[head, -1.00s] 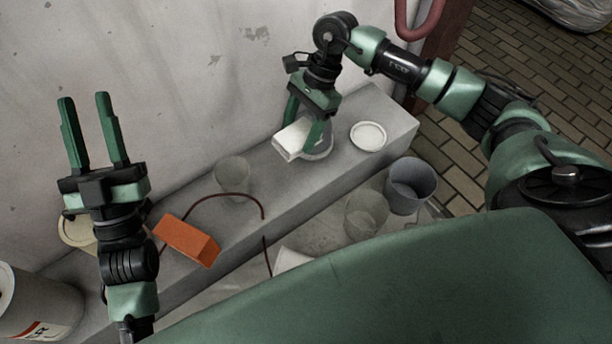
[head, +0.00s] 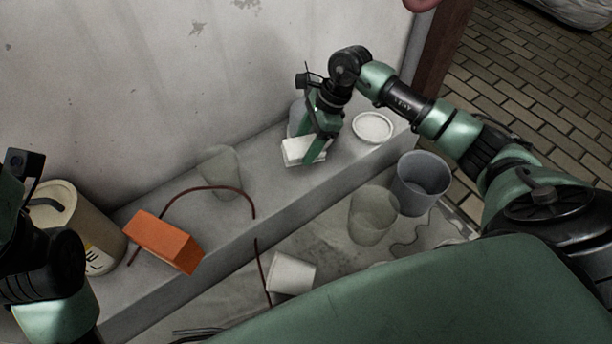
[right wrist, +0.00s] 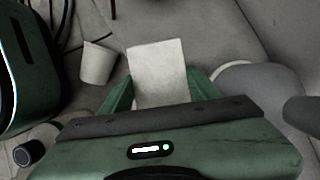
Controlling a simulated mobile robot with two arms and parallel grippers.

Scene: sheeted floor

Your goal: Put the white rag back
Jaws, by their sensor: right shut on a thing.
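The white rag (head: 300,151) looks like a flat, pale, block-like piece. My right gripper (head: 310,160) is shut on it over the concrete ledge (head: 240,225); I cannot tell whether the rag touches the ledge. In the right wrist view the rag (right wrist: 158,72) sticks out flat between the two green fingers. A greyish rounded thing (head: 296,115) stands just behind the gripper, partly hidden by it. Only part of my left arm shows at the left edge of the head view; its fingers are out of frame.
A white round dish (head: 373,126) is right of the gripper on the ledge. Left are a clear cup (head: 221,172), a red-brown cable, an orange brick (head: 163,241) and a beige canister (head: 85,225). Below are a grey bucket (head: 423,183), clear bucket (head: 373,215) and white cup (head: 292,273).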

